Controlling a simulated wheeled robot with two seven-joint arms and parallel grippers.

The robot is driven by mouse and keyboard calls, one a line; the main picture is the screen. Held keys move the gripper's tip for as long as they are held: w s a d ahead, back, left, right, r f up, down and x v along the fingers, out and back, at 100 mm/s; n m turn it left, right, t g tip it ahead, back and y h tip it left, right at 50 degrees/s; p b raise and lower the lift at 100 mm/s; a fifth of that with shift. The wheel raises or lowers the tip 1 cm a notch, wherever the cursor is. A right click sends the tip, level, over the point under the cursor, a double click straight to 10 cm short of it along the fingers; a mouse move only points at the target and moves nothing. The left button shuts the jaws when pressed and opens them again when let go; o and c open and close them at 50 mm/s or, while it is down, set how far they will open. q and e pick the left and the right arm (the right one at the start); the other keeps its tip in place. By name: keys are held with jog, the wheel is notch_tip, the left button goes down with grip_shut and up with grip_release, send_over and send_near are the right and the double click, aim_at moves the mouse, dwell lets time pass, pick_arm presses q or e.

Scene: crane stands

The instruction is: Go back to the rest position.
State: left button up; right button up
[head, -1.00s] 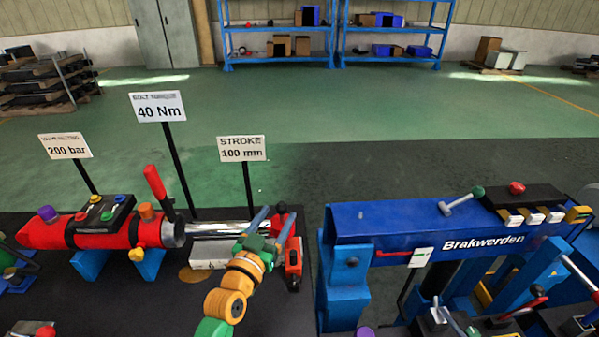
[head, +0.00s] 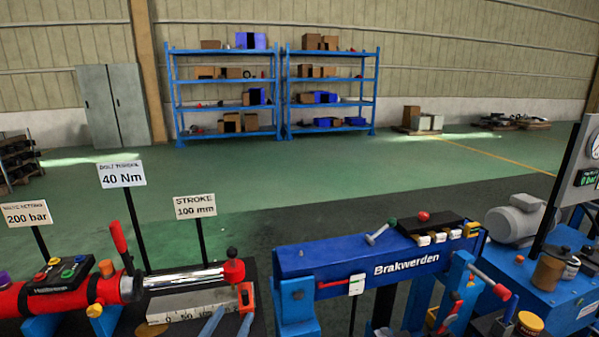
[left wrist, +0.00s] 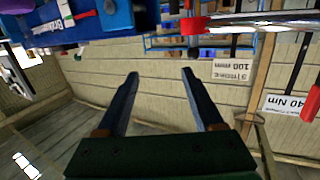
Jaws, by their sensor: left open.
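My left gripper (head: 236,314) shows only by its blue-grey fingertips at the bottom edge of the head view, in front of the red-and-chrome cylinder stand. In the left wrist view its two fingers (left wrist: 160,74) are spread apart with nothing between them. That view is upside down, with the cylinder rod (left wrist: 265,20) at the top right and the blue Brakwerden crane beam (left wrist: 85,22) at the top left. The rest of my left arm is out of the head view. My right gripper shows in neither view.
The red cylinder (head: 75,297) lies on the stand at left, with signs on posts, including the 40 Nm sign (head: 122,174). The blue crane beam (head: 375,250) stands at centre right, beside a blue pump unit (head: 560,285). Shelves (head: 228,105) stand far back across open green floor.

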pick_arm(q)
jog(key=s+f+g, duration=0.2)
jog(key=s+f, duration=0.1)
jog(key=s+f+g, duration=0.2)
jog(key=s+f, duration=0.1)
jog(key=s+f+g, duration=0.2)
jog(key=s+f, duration=0.2)
jog(key=shift+d+m, duration=0.35)
jog(key=shift+m, duration=0.05)
jog(key=s+a+f+n+g+y, duration=0.15)
jog(key=s+g, duration=0.25)
jog(key=s, duration=0.4)
jog(key=s+a+f+m+g+y, duration=0.1)
jog(key=s+a+f+g, duration=0.15)
jog(key=s, duration=0.65)
jog(key=s+f+g, duration=0.1)
jog(key=s+f, duration=0.2)
jog(key=f, duration=0.8)
jog(key=s+f+g, duration=0.2)
jog(key=s+f, duration=0.1)
jog(key=f, duration=0.9)
jog(key=s+a+f, duration=0.1)
jog(key=s+f, duration=0.3)
jog(key=s, duration=0.4)
jog(key=shift+a+f, duration=0.2)
jog(key=shift+a, duration=0.2)
jog(key=shift+y, duration=0.25)
